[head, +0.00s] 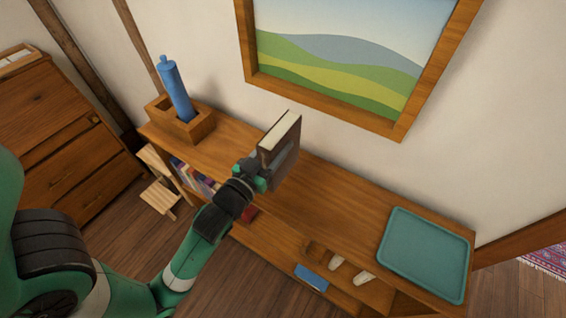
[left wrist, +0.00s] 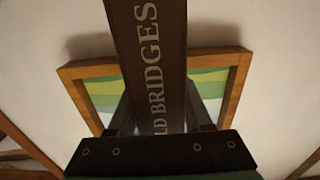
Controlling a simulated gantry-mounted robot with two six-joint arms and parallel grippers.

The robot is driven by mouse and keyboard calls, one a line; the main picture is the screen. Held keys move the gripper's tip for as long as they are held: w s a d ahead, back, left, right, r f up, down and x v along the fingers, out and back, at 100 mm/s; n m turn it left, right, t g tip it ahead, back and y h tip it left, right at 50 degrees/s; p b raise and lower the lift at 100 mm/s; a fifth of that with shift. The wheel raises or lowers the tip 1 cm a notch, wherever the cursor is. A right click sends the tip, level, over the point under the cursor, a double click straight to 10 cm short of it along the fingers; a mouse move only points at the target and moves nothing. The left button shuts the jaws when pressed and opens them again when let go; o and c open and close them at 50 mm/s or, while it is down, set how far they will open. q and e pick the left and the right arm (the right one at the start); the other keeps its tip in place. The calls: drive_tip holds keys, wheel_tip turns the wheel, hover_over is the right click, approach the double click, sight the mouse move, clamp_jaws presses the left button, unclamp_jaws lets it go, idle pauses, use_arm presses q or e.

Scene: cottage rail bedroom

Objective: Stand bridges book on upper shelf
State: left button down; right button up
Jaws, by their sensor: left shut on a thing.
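The bridges book (head: 288,141) is dark brown with pale page edges, held upright above the top of the wooden bookcase (head: 290,206). My left gripper (head: 264,174) is shut on it. In the left wrist view the book's spine (left wrist: 150,60) reads "LD BRIDGES", the rest cut off, and it sits between the fingers of my left gripper (left wrist: 160,118). A row of books (head: 192,178) stands on the shelf under the top at the left, partly hidden by my arm. My right gripper is not in view.
A wooden box with a blue bottle (head: 175,88) stands at the top's left end, and a teal tray (head: 424,253) lies at its right end. A blue item (head: 312,277) and pale shoes (head: 362,278) sit lower. A framed picture (head: 340,65) hangs behind. The top's middle is clear.

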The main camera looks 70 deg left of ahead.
use_arm(q)
drive_tip(key=f, duration=0.1)
drive_tip(key=w+a+f, duration=0.2)
drive_tip(key=f, duration=0.1)
drive_tip(key=shift+w+a+f, duration=0.1)
drive_tip(key=shift+w+a, duration=0.1)
drive_tip(key=shift+w, duration=0.05)
drive_tip(key=shift+w+a+f+b, duration=0.1)
drive_tip(key=shift+f+b, duration=0.2)
drive_tip(key=shift+f, duration=0.7)
drive_tip(key=shift+w+a+f+b, duration=0.1)
drive_tip(key=shift+f+b, duration=0.2)
drive_tip(key=shift+f, duration=0.65)
drive_tip(key=shift+c, duration=1.6)
unclamp_jaws()
drive_tip(key=shift+f, duration=0.1)
drive_tip(key=shift+r, duration=0.25)
drive_tip(key=b+v, duration=0.4)
drive_tip(key=v, duration=0.8)
